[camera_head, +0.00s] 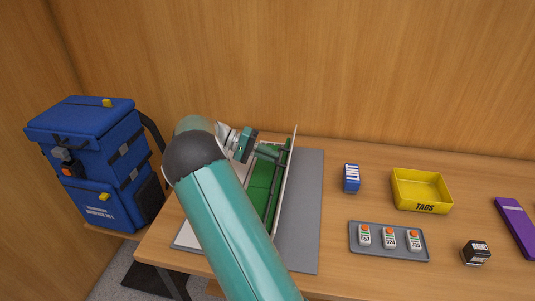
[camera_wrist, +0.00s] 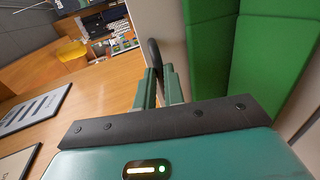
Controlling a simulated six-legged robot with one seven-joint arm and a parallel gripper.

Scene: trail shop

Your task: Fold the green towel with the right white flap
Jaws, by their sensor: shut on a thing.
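The right white flap (camera_head: 293,150) stands nearly upright on the folding board in the head view, seen almost edge-on. The green towel (camera_head: 261,185) lies to its left, partly hidden by my arm, and some green shows against the flap. My gripper (camera_head: 272,152) is at the flap's upper part on the towel side. In the wrist view, my gripper (camera_wrist: 160,85) is shut on a dark rounded handle (camera_wrist: 154,52) at the pale flap (camera_wrist: 178,35). The green towel (camera_wrist: 250,50) fills the right of that view. The board's left side is mostly hidden.
A grey mat (camera_head: 306,210) lies right of the flap. Farther right are a blue box (camera_head: 351,178), a yellow tags bin (camera_head: 421,189), a grey tray (camera_head: 370,250) with three small devices, a black box (camera_head: 476,253) and a purple item (camera_head: 515,227). A blue backpack (camera_head: 95,160) stands left.

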